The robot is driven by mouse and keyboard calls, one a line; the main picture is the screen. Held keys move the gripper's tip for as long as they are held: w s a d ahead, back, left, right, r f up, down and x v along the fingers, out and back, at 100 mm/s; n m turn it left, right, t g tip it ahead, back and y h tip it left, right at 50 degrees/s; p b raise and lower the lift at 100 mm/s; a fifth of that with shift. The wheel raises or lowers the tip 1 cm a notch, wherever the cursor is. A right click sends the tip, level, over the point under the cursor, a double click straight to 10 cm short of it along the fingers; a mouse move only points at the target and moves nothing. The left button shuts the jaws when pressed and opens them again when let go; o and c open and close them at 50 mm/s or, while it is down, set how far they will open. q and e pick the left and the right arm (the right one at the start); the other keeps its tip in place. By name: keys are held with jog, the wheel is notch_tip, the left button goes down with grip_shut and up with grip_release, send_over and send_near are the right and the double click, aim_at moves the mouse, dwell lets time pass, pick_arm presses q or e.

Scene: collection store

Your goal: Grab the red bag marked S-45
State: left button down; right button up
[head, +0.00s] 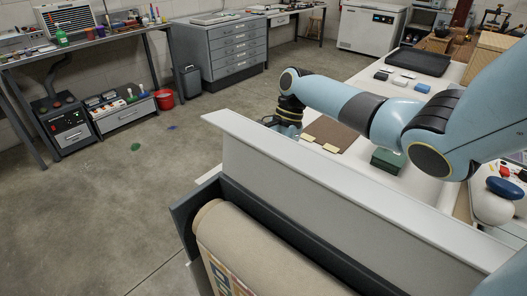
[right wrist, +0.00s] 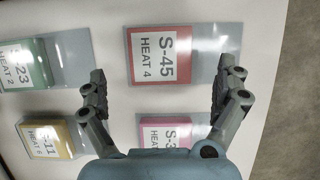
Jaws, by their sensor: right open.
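The red bag marked S-45 (right wrist: 207,48), with a white label reading "S-45 HEAT 4", lies flat in a clear sleeve on the white surface in the right wrist view. My right gripper (right wrist: 167,84) is open and empty above it, its fingers spread to the left and right of the bag's lower part. I cannot tell the exact height. In the head view my right gripper (head: 272,121) is partly hidden behind the grey partition, and the red bag is not visible there. My left gripper is not in view.
A green bag (right wrist: 42,72), a yellow bag (right wrist: 70,138) and a pink bag (right wrist: 154,122) lie near the red one. A tall grey partition (head: 330,185) stands in front of the white table. Beyond the table's edge is open floor (head: 110,200).

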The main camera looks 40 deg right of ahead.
jog(key=x, duration=0.4)
jog(key=shift+f, duration=0.3)
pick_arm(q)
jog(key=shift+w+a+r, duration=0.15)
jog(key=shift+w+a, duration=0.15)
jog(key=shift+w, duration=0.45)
pick_arm(e)
jog(key=shift+c, duration=0.4)
jog(key=shift+c, duration=1.1)
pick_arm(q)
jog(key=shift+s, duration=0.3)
pick_arm(e)
jog(key=shift+s, duration=0.1)
jog(key=c, duration=0.7)
